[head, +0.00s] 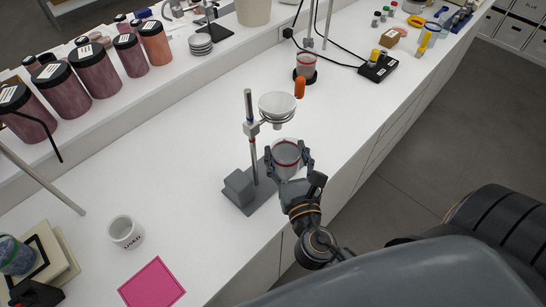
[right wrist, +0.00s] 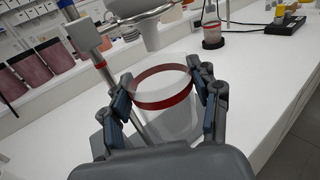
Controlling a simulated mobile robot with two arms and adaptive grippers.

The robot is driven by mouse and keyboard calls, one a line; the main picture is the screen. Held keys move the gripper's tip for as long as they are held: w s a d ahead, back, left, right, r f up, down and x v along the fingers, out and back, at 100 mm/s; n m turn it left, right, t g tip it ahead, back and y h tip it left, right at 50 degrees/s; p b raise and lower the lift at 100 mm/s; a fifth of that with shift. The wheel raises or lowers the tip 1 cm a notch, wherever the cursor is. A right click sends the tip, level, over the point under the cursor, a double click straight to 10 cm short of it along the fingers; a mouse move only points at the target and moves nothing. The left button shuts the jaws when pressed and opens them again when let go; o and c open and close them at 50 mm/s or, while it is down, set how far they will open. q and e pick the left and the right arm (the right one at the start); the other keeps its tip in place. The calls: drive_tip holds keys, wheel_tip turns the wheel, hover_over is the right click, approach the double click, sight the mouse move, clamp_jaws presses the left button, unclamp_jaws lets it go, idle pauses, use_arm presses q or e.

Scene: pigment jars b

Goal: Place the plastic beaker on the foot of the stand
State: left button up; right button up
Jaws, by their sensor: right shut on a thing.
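The clear plastic beaker with a red band (head: 286,158) is in my right gripper (head: 287,172), whose fingers close on it from both sides. In the right wrist view the beaker (right wrist: 165,100) stands between the two fingers (right wrist: 162,105), open end up. The stand has a grey foot (head: 240,199) with a block on it, an upright rod (head: 252,140) and a ring holding a white funnel (head: 277,108). The beaker is at the foot's right side, below and slightly right of the funnel. Whether it touches the foot is hidden. My left gripper is not in view.
A white mug (head: 125,232) and a pink mat (head: 152,284) lie at the front left. Another beaker with a red band (head: 305,66) stands farther back, with a black device (head: 379,67) beside it. Large pigment jars (head: 95,72) line the raised shelf.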

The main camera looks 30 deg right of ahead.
sight(283, 147)
drive_tip(key=w, duration=0.1)
drive_tip(key=w+f, duration=0.1)
drive_tip(key=shift+w+d+f, duration=0.15)
drive_tip(key=shift+w+d, duration=0.2)
drive_tip(key=shift+w, duration=0.05)
drive_tip(key=w+f+b, duration=0.2)
drive_tip(key=f+b, duration=0.1)
drive_tip(key=w+f+b, duration=0.1)
drive_tip(key=shift+w+d+f, duration=0.25)
drive_tip(key=shift+d, duration=0.05)
drive_tip(key=shift+w+d+f+b, duration=0.1)
drive_tip(key=shift+w+f+b, duration=0.25)
drive_tip(key=shift+w+b, duration=0.05)
drive_tip(key=shift+w+f, duration=0.1)
drive_tip(key=shift+f, duration=0.05)
drive_tip(key=f+b, duration=0.3)
drive_tip(key=shift+w+d, duration=0.1)
drive_tip(key=shift+w, duration=0.15)
drive_tip(key=shift+f+b, duration=0.4)
drive_tip(key=shift+b, duration=0.3)
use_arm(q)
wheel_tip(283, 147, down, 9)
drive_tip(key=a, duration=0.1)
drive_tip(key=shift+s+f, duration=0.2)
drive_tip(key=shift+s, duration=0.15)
use_arm(e)
drive_tip(key=shift+r, duration=0.1)
